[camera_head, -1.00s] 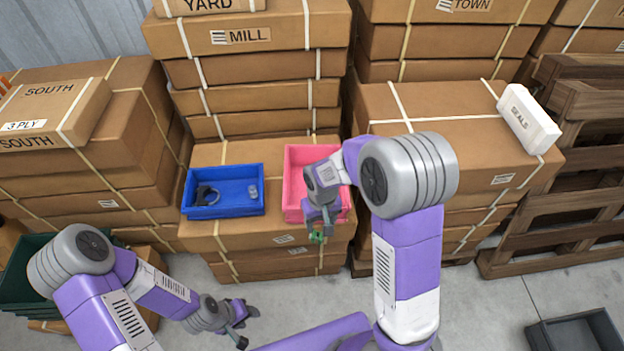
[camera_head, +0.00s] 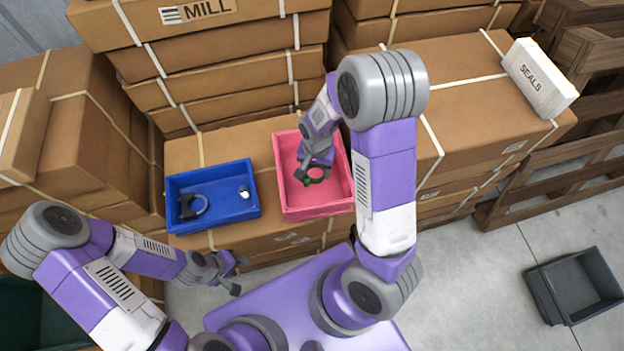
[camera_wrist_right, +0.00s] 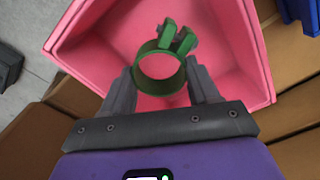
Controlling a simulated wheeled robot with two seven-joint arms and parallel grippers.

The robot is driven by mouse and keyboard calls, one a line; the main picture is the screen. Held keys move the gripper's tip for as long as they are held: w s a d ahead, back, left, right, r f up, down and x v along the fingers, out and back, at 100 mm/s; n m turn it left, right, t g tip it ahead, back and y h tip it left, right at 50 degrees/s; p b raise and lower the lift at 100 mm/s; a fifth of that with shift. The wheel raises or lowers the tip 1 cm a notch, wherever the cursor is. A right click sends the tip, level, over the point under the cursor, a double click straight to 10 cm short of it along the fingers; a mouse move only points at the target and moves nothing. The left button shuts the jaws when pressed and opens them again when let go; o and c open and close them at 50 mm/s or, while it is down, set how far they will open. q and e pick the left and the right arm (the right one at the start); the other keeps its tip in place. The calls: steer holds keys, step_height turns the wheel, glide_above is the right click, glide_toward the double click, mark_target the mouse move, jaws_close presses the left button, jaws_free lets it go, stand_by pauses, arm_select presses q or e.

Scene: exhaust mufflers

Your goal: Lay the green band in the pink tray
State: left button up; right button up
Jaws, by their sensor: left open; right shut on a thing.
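The green band (camera_wrist_right: 139,75) is a ring-shaped clamp with two lugs on one side. My right gripper (camera_wrist_right: 162,88) is shut on it, one finger on each side of the ring. In the head view the right gripper (camera_head: 315,172) and the band (camera_head: 315,181) are over the inside of the pink tray (camera_head: 333,211). In the wrist view the band shows against the pink tray (camera_wrist_right: 225,60). I cannot tell how far above the floor it is. My left gripper (camera_head: 238,274) is open and empty, low in front of the boxes.
A blue tray (camera_head: 245,213) left of the pink one holds a dark clamp (camera_head: 192,206) and a small pale piece (camera_head: 244,192). Both trays stand on a carton stack. A white SEALS box (camera_head: 540,78) lies at right. A dark bin (camera_head: 573,290) is on the floor.

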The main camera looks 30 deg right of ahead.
mark_target(318, 189)
steer(key=shift+s+d+f+m, duration=0.15)
steer(key=shift+d+f+m, duration=0.1)
steer(key=shift+f+m, duration=0.2)
steer(key=shift+m, duration=0.25)
step_height(318, 189, down, 10)
steer(key=b, duration=0.4)
steer(key=shift+d+r, duration=0.1)
steer(key=shift+r, duration=0.05)
steer(key=o, duration=1.1)
steer(key=shift+r, duration=0.1)
step_height(318, 189, up, 12)
steer(key=p, duration=0.5)
